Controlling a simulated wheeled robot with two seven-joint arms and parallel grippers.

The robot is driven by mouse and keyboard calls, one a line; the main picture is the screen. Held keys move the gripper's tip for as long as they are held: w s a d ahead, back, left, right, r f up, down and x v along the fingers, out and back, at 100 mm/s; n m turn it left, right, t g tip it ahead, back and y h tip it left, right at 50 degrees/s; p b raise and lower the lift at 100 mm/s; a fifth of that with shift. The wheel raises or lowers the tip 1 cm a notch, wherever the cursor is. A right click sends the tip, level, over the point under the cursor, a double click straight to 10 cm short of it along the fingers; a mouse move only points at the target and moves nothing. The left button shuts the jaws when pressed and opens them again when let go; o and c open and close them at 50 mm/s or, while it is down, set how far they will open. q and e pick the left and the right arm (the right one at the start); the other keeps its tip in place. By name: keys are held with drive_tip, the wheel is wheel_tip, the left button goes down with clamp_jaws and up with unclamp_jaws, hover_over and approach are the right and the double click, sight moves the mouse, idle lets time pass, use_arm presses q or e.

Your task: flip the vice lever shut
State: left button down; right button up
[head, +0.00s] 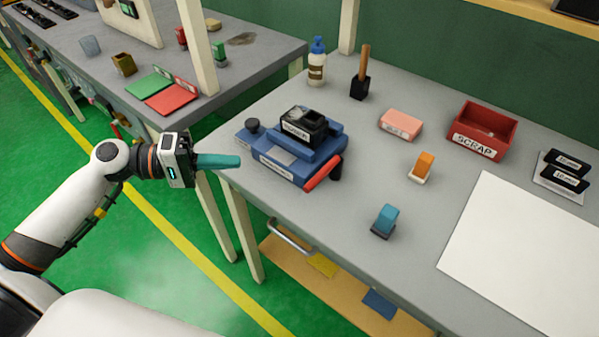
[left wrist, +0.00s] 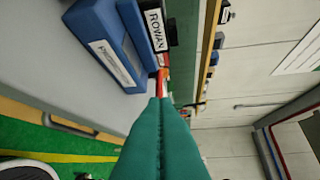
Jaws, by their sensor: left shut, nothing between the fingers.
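The blue vice (head: 283,166) stands on the grey bench, with a black labelled block (head: 304,124) on top. Its red lever (head: 322,172) sticks out at the right front, low and slanted, beside a black part. My left gripper (head: 238,161) has teal fingers, shut and empty, in front of the bench's left edge, to the left of the vice and apart from it. In the left wrist view the shut fingers (left wrist: 160,102) point toward the red lever (left wrist: 161,82), with the blue vice body (left wrist: 105,40) at upper left. My right gripper is out of view.
An orange clip (head: 423,166) and a blue clip (head: 384,220) stand right of the vice. A red scrap bin (head: 482,131), a pink block (head: 401,123), a mallet (head: 361,78), a bottle (head: 317,62) and a white sheet (head: 520,255) are also on the bench.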

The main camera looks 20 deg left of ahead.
use_arm(q)
drive_tip(key=p+x, duration=0.2)
drive_tip(key=x, duration=0.6)
drive_tip(key=shift+w+d, duration=0.2)
drive_tip(key=shift+w, duration=0.05)
drive_tip(key=d, duration=0.1)
drive_tip(key=d+p, duration=0.1)
drive_tip(key=d, duration=0.1)
drive_tip(key=shift+s+d+f+p, duration=0.25)
drive_tip(key=shift+s+f+p, duration=0.05)
drive_tip(key=shift+s+f, duration=0.1)
drive_tip(key=shift+s+d+f, duration=0.1)
drive_tip(key=shift+s+d, duration=0.1)
drive_tip(key=shift+d, duration=0.2)
drive_tip(key=shift+f, duration=0.1)
drive_tip(key=shift+d, duration=0.1)
